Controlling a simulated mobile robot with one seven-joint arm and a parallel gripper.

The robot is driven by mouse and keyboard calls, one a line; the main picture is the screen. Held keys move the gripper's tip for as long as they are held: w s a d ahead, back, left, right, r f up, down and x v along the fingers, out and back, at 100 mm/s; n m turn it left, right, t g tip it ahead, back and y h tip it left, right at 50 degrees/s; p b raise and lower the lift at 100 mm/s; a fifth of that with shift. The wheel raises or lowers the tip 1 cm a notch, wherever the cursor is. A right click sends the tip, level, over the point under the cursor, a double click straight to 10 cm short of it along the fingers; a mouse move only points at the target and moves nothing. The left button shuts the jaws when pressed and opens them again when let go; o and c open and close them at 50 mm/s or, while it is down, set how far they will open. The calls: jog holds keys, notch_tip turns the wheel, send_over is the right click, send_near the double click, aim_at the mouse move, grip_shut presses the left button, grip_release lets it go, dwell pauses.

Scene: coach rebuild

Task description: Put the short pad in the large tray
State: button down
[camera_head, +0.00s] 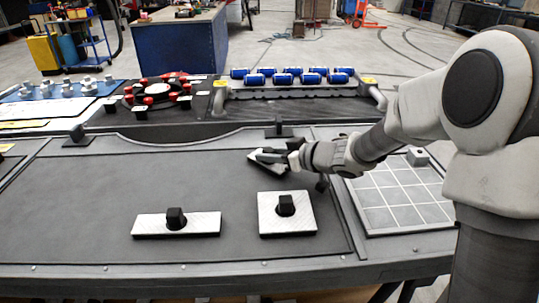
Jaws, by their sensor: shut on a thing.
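My gripper (278,158) is at the far right part of the large tray (90,185), the wide dark recessed area in the middle of the bench. It is shut on a small pale plate with a dark edge, which looks like the short pad (256,167). The pad is turned at an angle and partly hidden by the fingers. I cannot tell whether it touches the tray floor. A long pale pad (150,226) with a black knob lies at the tray's front middle. A squarer pale pad (301,223) with a black knob lies to its right.
A pale gridded plate (405,205) with a small grey block lies to the right. Behind the tray stand a rack of blue cylinders (290,77) and red-and-black parts (158,92). The left part of the tray is clear. My arm covers the right side.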

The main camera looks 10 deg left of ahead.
jog(key=shift+f, duration=0.15)
jog(key=c, duration=0.6)
grip_release()
